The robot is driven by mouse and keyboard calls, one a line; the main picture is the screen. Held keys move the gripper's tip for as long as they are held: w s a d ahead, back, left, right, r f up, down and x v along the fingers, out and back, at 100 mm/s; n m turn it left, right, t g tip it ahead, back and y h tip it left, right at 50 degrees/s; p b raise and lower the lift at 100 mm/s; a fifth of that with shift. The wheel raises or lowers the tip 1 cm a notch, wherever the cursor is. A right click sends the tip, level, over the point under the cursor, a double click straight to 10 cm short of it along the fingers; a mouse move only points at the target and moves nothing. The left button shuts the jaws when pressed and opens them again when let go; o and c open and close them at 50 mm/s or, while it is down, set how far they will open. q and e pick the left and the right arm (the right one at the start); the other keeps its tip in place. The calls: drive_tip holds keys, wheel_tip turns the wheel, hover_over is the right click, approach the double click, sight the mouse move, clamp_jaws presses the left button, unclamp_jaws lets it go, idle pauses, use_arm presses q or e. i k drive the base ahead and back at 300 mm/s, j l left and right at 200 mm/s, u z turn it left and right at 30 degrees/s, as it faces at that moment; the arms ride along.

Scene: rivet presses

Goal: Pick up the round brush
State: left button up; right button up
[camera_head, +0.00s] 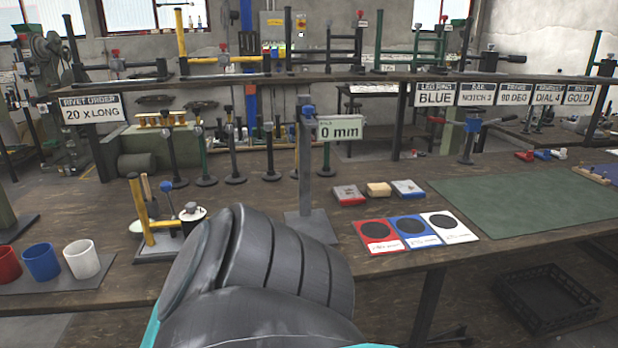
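I cannot pick out the round brush with certainty. A small round white piece with a black knob (192,211) stands beside a yellow upright tool (141,212) on the bench, left of centre; it is too small to tell whether it is a brush. A large dark grey link of my own arm fills the lower middle of the view and hides part of the bench's front. Neither of my grippers shows.
A grey post with a "0 mm" sign (340,128) stands mid-bench. Red, blue and white cups (42,262) are at left. Three colored cards (411,228) and a green mat (520,205) lie at right. Several upright tools stand behind. A black crate (545,296) is below.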

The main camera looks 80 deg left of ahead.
sight(144, 176)
drive_tip(key=k+j, duration=0.1)
drive_tip(key=k, duration=0.35)
drive_tip(key=k+j, duration=0.15)
drive_tip(key=k, duration=0.25)
drive_tip(key=u, duration=0.45)
drive_tip(key=k+u, duration=0.15)
drive_tip(key=u, duration=0.3)
drive_tip(key=j+u, duration=0.1)
drive_tip(key=u, duration=2)
drive_tip(key=i+z, duration=0.3)
drive_tip(key=z, duration=0.2)
drive_tip(key=i+j+z, duration=0.1)
drive_tip(key=i+z, duration=0.2)
drive_tip(key=z, duration=0.15)
